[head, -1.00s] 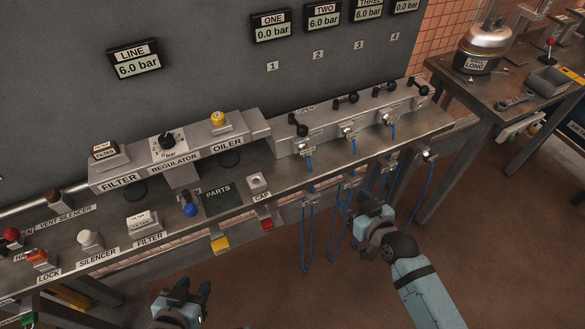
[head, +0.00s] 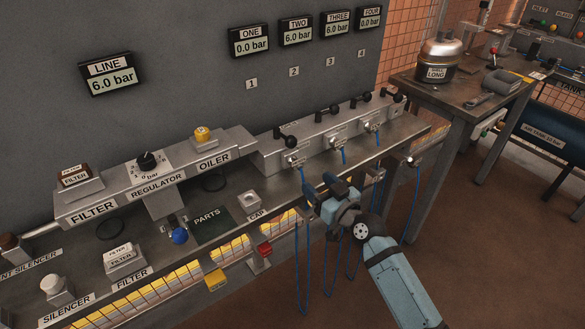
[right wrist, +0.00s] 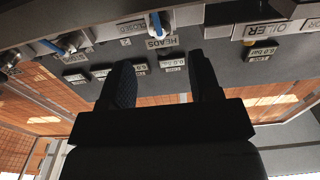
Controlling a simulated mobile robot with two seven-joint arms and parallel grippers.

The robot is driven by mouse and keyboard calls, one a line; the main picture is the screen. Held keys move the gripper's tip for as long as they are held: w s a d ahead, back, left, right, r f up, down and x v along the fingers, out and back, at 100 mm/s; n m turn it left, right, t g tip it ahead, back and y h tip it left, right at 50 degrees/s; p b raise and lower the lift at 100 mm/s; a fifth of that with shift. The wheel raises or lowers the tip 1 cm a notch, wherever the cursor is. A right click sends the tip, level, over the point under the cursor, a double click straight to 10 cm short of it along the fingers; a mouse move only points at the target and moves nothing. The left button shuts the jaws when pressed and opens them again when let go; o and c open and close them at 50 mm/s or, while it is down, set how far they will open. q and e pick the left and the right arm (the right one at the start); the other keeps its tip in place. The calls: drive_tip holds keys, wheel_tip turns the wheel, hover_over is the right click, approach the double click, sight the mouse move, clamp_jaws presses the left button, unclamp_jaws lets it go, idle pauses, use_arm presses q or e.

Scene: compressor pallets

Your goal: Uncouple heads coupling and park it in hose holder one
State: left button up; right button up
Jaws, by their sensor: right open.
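The heads coupling (head: 295,160) is at the first outlet of the bench manifold, below display ONE. A blue hose hangs from it. In the right wrist view the HEADS label (right wrist: 158,42) and the blue hose (right wrist: 157,22) lie ahead of my fingers, near the gap between them. My right gripper (head: 320,187) is open and empty, just below and right of that coupling, and seems apart from it. Its two dark fingers also show in the right wrist view (right wrist: 162,72). Hose holder one cannot be told for sure; small holders such as this one (head: 411,162) sit along the bench's front edge. My left gripper is out of view.
Black valve levers (head: 286,138) stand along the manifold. Blue hose loops (head: 304,260) hang in front of the bench beside my right arm. A CAP block (head: 249,201) and the PARTS mat (head: 212,226) lie left. A second table (head: 470,108) stands right.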

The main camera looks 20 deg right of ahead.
sight(301, 168)
drive_tip(key=shift+w, duration=0.15)
drive_tip(key=b+x, duration=0.1)
drive_tip(key=x, duration=0.6)
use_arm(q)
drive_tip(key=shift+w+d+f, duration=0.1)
use_arm(e)
drive_tip(key=shift+x, duration=0.85)
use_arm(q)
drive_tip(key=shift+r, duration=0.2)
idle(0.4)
use_arm(e)
clamp_jaws()
use_arm(q)
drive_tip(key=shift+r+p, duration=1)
drive_tip(key=shift+p, duration=0.1)
use_arm(e)
drive_tip(key=shift+v, duration=3)
